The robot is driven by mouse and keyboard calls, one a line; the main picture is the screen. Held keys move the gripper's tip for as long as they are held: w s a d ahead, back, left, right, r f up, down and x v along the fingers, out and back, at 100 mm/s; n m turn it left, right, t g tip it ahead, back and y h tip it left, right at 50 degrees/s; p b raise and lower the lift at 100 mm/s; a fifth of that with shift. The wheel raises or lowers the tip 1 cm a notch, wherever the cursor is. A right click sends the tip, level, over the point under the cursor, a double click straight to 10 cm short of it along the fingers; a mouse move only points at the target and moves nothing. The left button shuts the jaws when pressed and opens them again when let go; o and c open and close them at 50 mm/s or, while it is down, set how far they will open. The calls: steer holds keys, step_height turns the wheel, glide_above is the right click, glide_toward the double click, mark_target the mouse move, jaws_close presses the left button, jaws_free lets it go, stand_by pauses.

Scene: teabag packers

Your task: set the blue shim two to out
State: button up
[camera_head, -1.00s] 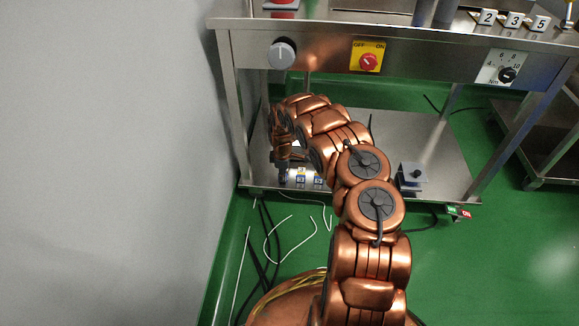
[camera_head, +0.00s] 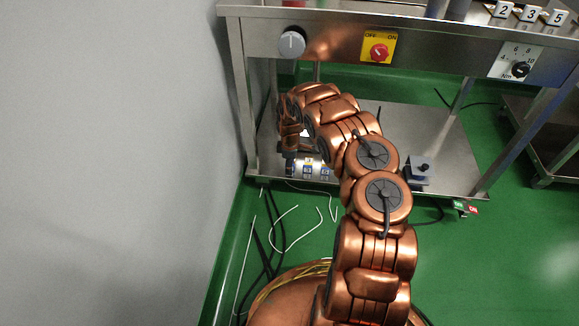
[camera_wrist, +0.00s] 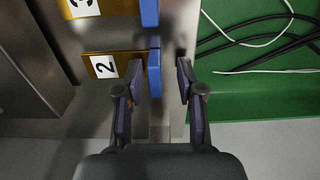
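In the wrist view, the blue shim two is a brass-coloured bar with a white label "2" (camera_wrist: 103,66) and a blue end (camera_wrist: 154,72). My gripper (camera_wrist: 158,78) is open, its dark fingers on either side of the blue end. I see a gap at the right finger; whether the left finger touches the shim I cannot tell. In the head view, my gripper (camera_head: 289,165) is low at the shelf's front left, small and partly hidden by my arm. Small blue-and-yellow labelled pieces (camera_head: 308,171) show beside it, too small to read.
Another bar labelled "3" (camera_wrist: 84,8) with a blue end lies beside shim two. Cables (camera_wrist: 250,38) lie on the green floor beyond the shelf edge.

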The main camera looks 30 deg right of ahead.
steer(key=shift+r, duration=3.65)
